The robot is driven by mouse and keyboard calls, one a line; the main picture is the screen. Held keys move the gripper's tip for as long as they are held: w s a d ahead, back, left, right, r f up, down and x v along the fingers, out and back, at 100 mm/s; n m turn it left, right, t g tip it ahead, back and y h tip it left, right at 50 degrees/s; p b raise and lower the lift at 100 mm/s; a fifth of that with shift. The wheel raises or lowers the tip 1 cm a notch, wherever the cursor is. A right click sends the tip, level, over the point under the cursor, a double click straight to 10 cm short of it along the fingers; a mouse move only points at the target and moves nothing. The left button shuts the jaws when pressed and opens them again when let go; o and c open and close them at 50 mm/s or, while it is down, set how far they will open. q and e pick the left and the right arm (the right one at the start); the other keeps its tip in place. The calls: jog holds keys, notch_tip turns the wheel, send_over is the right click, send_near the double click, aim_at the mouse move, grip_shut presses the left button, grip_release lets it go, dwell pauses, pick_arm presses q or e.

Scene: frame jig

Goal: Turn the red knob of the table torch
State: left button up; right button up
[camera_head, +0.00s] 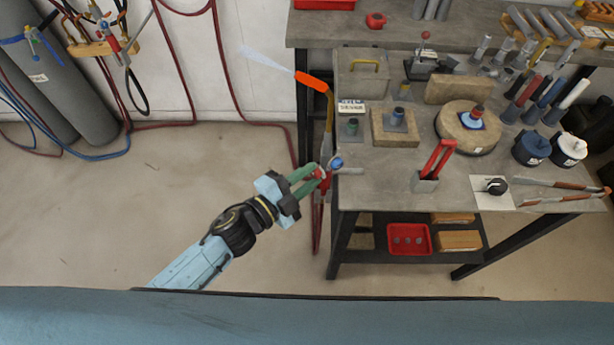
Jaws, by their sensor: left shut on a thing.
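The table torch (329,112) stands at the left edge of the workbench. It has a brass-coloured neck and an orange tip (313,81), and a pale bluish cone like a flame (265,61) extends from the tip to the upper left. Low on the torch are a red knob (320,172) and a blue knob (336,163). My left gripper (316,177) reaches in from the lower left, its green fingers shut on the red knob and partly covering it. The blue knob is just to the right, clear of the fingers. My right gripper is out of view.
A red tray (409,239) is on the lower shelf. Red hoses hang behind the torch. The floor at left is clear.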

pick_arm(q)
jog(key=shift+m, duration=0.4)
jog(key=o, duration=1)
jog(key=shift+s, duration=0.1)
jog(key=v, duration=1.3)
jog(key=shift+s+a+b, duration=0.1)
jog(key=shift+b, duration=0.2)
